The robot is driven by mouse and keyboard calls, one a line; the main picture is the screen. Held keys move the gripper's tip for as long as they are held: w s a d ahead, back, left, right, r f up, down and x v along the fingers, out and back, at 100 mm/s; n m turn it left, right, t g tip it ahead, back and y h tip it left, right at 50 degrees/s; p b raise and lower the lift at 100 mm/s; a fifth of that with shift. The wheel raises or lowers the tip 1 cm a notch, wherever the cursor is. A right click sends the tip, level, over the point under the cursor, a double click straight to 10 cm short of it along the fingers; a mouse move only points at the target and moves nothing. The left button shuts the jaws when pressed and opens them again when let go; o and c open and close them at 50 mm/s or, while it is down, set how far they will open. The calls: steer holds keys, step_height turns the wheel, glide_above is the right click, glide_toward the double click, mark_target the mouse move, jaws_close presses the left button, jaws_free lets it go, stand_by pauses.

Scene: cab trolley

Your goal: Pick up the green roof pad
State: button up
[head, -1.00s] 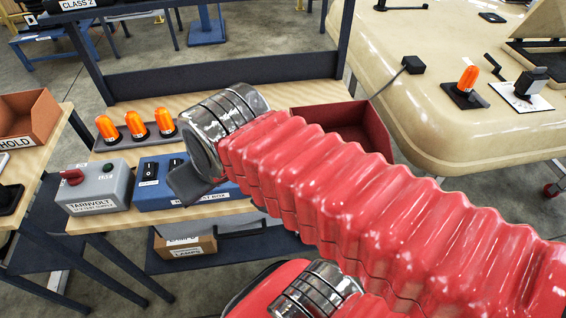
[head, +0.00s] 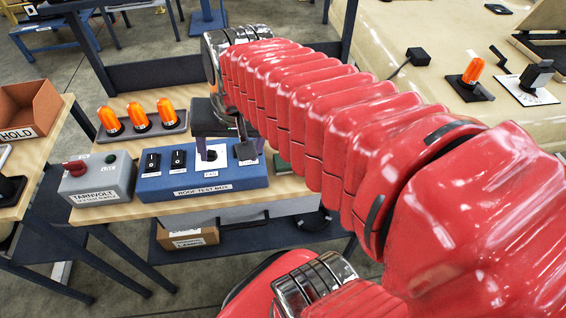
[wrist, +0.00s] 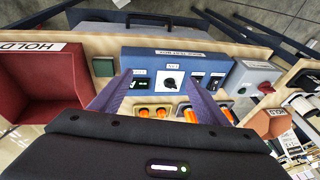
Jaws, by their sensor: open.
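The green roof pad (wrist: 103,66) is a small dark green square on the wooden bench top in the wrist view, just left of the blue test box (wrist: 178,72). In the head view a small part of the pad (head: 284,163) shows to the right of the blue box, partly hidden by my arm. My gripper (head: 224,150) is open and empty, above the blue box around its dial. In the wrist view its fingers (wrist: 158,84) point towards the blue box, with the pad outside and left of the left finger.
A dark red bin (wrist: 40,85) stands left of the pad in the wrist view. A grey supply box (head: 98,180) stands left of the blue box in the head view. Several orange beacons sit on a tray (head: 150,131) behind. A cream roof panel (head: 440,75) lies right.

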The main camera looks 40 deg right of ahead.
steer(key=d+f+m+g+y, duration=0.2)
steer(key=d+f+m, duration=0.2)
steer(key=d+m, duration=1.3)
steer(key=d, duration=0.3)
steer(key=shift+s+m+y, duration=0.3)
steer(key=shift+y, duration=0.1)
glide_above(284, 163)
steer(key=d, duration=0.2)
steer(key=shift+s+d+f, duration=0.1)
steer(key=shift+f, duration=4.1)
steer(key=shift+x, duration=2.55)
steer(key=shift+d, duration=0.1)
